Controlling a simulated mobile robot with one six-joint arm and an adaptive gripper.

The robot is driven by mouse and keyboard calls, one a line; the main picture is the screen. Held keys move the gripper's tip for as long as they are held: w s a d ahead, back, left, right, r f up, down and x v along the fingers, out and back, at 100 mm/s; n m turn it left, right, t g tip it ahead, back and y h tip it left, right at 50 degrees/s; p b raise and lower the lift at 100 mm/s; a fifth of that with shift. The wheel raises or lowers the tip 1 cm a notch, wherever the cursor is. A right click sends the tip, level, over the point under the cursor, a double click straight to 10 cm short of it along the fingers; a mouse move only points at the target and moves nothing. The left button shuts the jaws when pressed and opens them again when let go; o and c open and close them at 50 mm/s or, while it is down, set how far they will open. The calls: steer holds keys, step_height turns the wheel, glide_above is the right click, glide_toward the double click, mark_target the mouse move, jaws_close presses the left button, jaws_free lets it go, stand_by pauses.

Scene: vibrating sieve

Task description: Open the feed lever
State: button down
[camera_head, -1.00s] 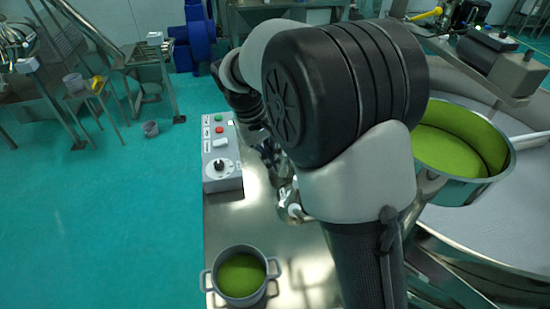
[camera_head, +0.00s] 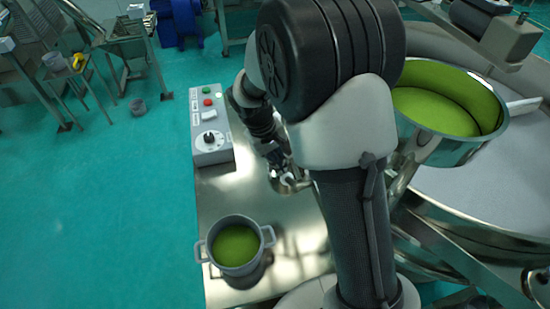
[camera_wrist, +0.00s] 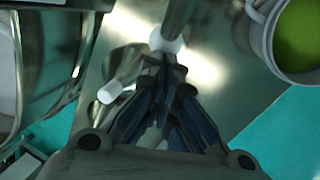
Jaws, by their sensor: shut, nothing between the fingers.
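In the wrist view, a metal rod with a white ball knob (camera_wrist: 165,42) stands just beyond the fingertips. A second white knob (camera_wrist: 116,91), short and cylindrical, is left of the fingers. I cannot tell for sure which one belongs to the feed lever. My gripper (camera_wrist: 168,66) is shut and empty, its tips very close to the ball knob; whether they touch is unclear. In the head view my gripper (camera_head: 287,180) is largely hidden by my own arm, above the steel table. A metal hopper (camera_head: 462,125) with green powder stands to the right.
A grey two-handled pot (camera_head: 236,270) of green powder stands on the steel table (camera_head: 235,190). A control box (camera_head: 211,143) with buttons and a dial sits at the table's left edge. The large round sieve (camera_head: 510,195) fills the right. Open floor lies left.

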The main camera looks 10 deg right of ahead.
stand_by(0.4)
steer(key=shift+s+f+g+p, duration=0.15)
steer(key=shift+f+g+p, duration=0.15)
steer(key=shift+g+p, duration=0.15)
steer(key=shift+s+f, duration=0.1)
steer(key=s+f+g+p, duration=0.1)
steer(key=s+f+g, duration=0.1)
steer(key=s+g, duration=0.3)
steer(key=s+f+n+g+p, duration=0.1)
steer(key=s+f+g, duration=0.2)
steer(key=s+g, duration=0.3)
steer(key=shift+s+f+n+h, duration=0.3)
steer(key=shift+s, duration=2.15)
